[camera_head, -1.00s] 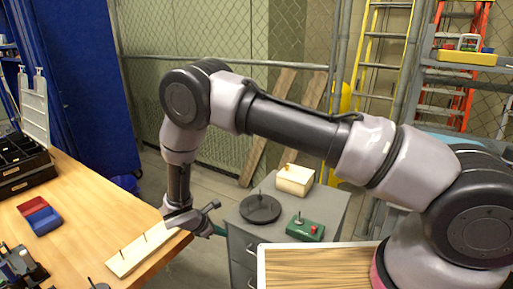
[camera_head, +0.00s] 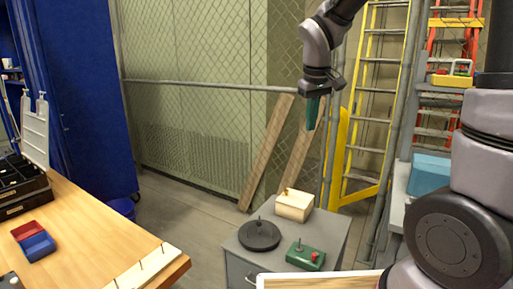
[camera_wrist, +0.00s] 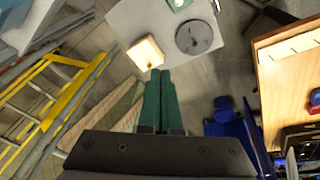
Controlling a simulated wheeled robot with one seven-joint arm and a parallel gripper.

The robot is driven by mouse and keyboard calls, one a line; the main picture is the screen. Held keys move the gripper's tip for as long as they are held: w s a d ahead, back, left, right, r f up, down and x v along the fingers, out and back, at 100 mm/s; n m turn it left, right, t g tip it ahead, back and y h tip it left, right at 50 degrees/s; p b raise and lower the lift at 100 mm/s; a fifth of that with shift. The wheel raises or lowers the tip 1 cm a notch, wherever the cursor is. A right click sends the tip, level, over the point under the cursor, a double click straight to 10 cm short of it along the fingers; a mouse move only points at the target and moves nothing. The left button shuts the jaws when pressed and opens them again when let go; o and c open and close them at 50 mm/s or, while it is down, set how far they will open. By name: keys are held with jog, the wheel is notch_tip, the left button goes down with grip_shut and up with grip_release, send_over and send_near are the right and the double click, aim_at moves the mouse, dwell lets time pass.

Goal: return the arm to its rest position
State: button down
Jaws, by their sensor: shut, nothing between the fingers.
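My gripper (camera_head: 313,110) hangs in the air in the head view, pointing down, above and behind the grey cabinet (camera_head: 338,232). Its green fingers are together with nothing between them. The wrist view also shows the closed green fingers (camera_wrist: 160,98), with the floor and the cabinet beyond them. My arm rises from the right and partly leaves the top of the head view.
On the cabinet are a cream box (camera_head: 294,206), a dark round disc with a peg (camera_head: 259,236) and a green control box (camera_head: 305,256). A wooden table (camera_head: 95,235) with a pegged board (camera_head: 142,268) is at left. Yellow ladder (camera_head: 384,66) and planks stand behind.

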jog(key=s+d+r+m+t+y, duration=0.1)
jog(key=s+d+r+m, duration=0.3)
jog(key=s, duration=0.4)
jog(key=s+d+r+m+t+y, duration=0.1)
jog(key=s+d+r+m+t, duration=0.2)
jog(key=s, duration=0.4)
jog(key=shift+s+d+r+m, duration=0.35)
jog(key=shift+d+r+m, duration=0.45)
jog(key=shift+d+r, duration=0.5)
